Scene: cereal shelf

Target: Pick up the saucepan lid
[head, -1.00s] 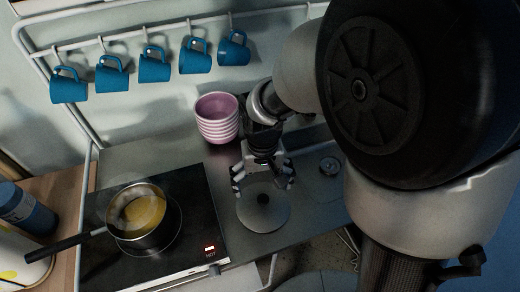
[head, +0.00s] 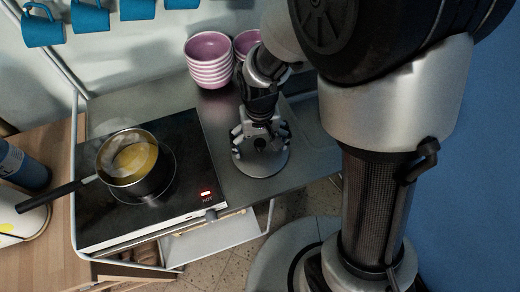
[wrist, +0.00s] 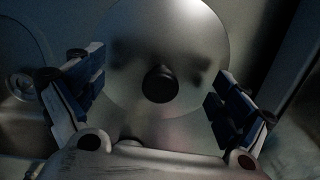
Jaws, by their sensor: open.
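The saucepan lid (head: 270,164) is a round grey metal disc with a dark knob at its centre. It lies flat on the metal counter to the right of the hob. In the wrist view the lid (wrist: 185,40) fills the upper middle, and its black knob (wrist: 160,84) is between and a little beyond the open fingers. My gripper (head: 260,143) is over the lid in the head view and hides part of it. It is open and empty, with its two fingers (wrist: 155,95) spread left and right of the knob in the wrist view.
A saucepan (head: 133,164) with yellow contents stands on the black hob (head: 180,145), its handle pointing left. A red "HOT" light shows on the hob. Stacked pink bowls (head: 210,65) stand behind my gripper. Blue mugs (head: 90,16) hang above.

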